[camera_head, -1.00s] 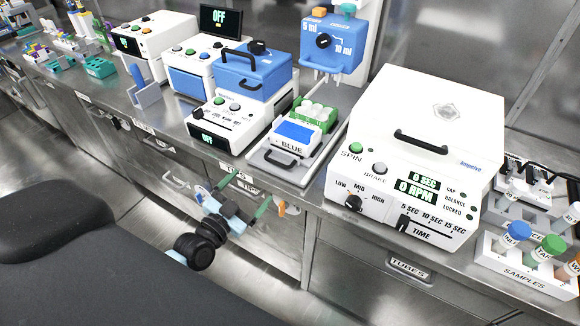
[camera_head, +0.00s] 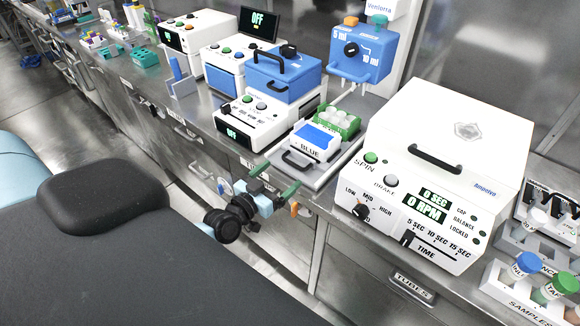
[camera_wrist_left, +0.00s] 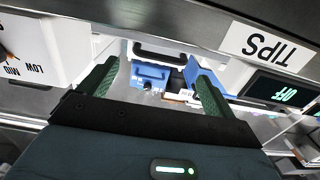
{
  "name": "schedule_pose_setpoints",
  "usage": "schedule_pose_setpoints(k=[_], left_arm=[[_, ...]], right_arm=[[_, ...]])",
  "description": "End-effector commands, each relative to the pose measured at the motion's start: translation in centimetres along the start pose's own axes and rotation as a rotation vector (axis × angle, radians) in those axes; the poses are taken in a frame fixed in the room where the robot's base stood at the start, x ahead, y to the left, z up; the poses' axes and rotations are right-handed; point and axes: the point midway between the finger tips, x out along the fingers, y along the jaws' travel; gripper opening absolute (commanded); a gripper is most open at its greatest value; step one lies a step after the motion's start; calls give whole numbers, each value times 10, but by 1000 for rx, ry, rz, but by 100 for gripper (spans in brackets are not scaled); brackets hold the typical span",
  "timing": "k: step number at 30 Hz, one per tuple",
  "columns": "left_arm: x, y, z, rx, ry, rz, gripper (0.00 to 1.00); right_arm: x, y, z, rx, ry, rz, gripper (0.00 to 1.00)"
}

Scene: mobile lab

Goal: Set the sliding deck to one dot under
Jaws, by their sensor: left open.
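The sliding deck (camera_head: 330,172) is a flat metal plate at the bench's front edge, below the blue dispenser head (camera_head: 360,55). It carries a white block with a blue top marked BLUE (camera_head: 316,138) and a green rack of white-topped tubes (camera_head: 338,121). A dark handle (camera_head: 297,160) is at its front. Any dot marks are too small to make out. My left gripper (camera_head: 275,180) is open and empty, in front of the bench edge, just below and left of the handle, apart from it. Its green fingers also show in the left wrist view (camera_wrist_left: 156,90). My right gripper is not in view.
A white centrifuge (camera_head: 450,150) stands close on the right. A white device with a blue lid (camera_head: 270,85) stands on the left. A samples rack (camera_head: 525,290) is at the far right. Drawer handles (camera_head: 410,288) stick out from the bench front. The aisle floor is clear.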

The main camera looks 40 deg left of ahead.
Motion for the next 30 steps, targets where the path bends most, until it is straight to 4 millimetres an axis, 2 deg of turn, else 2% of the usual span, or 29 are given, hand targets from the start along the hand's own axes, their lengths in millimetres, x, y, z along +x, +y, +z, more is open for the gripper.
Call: schedule_pose_setpoints(k=[3,10,15,23,30], left_arm=[[19,0,-1,2,3,-1,90],[44,0,0,2,1,0,90],[51,0,0,2,0,0,90],[52,0,0,2,0,0,90],[52,1,0,2,0,1,62]], right_arm=[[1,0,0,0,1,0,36],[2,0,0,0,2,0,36],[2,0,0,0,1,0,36],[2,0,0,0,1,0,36],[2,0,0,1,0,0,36]])
